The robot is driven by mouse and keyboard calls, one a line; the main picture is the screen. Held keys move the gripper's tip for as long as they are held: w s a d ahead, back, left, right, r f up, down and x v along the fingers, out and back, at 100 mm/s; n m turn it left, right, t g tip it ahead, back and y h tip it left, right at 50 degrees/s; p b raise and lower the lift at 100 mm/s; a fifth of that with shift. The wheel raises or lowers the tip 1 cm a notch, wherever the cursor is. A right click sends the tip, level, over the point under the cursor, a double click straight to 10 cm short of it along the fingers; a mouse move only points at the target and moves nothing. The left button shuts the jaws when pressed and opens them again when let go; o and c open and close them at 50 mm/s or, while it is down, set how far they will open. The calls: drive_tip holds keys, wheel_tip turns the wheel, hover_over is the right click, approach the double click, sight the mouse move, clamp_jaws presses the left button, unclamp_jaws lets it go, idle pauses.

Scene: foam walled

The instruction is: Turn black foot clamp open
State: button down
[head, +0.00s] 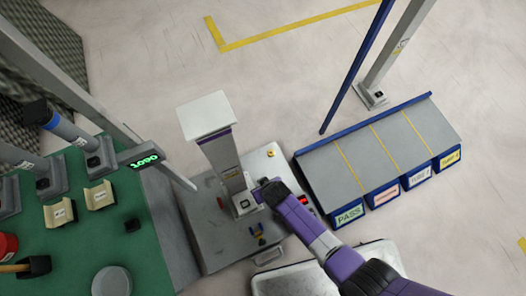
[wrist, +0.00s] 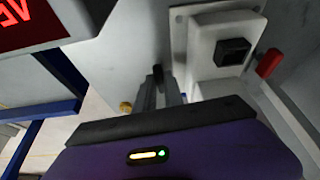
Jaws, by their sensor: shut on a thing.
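My gripper (head: 262,189) is low beside the foot of the grey post (head: 228,165), reaching in from the right. In the wrist view my gripper's fingers (wrist: 160,92) are close together around a slim dark piece, the black foot clamp (wrist: 158,73). Only its upper end shows; the rest is hidden between the fingers. In the head view my gripper hides the clamp. I cannot tell its turn angle. The post's pale foot block with a black square (wrist: 233,50) stands to the right of the fingers, apart from them.
A red knob (wrist: 270,62) is right of the foot block, and a yellow knob (wrist: 125,107) is left of my fingers. A red-lit display (wrist: 30,22) is at upper left. Labelled bins (head: 380,155) stand close on the right. A green table (head: 130,255) is on the left.

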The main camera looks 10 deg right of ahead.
drive_tip(key=shift+m+h, duration=0.3)
drive_tip(key=shift+m, duration=0.3)
drive_tip(key=c, duration=1.4)
unclamp_jaws()
drive_tip(key=shift+c, duration=0.2)
drive_tip(key=p+v, duration=0.4)
drive_tip(key=v, duration=0.3)
drive_tip(key=shift+s+r+p, duration=0.2)
drive_tip(key=shift+r+p, duration=0.1)
drive_tip(key=shift+p, duration=0.1)
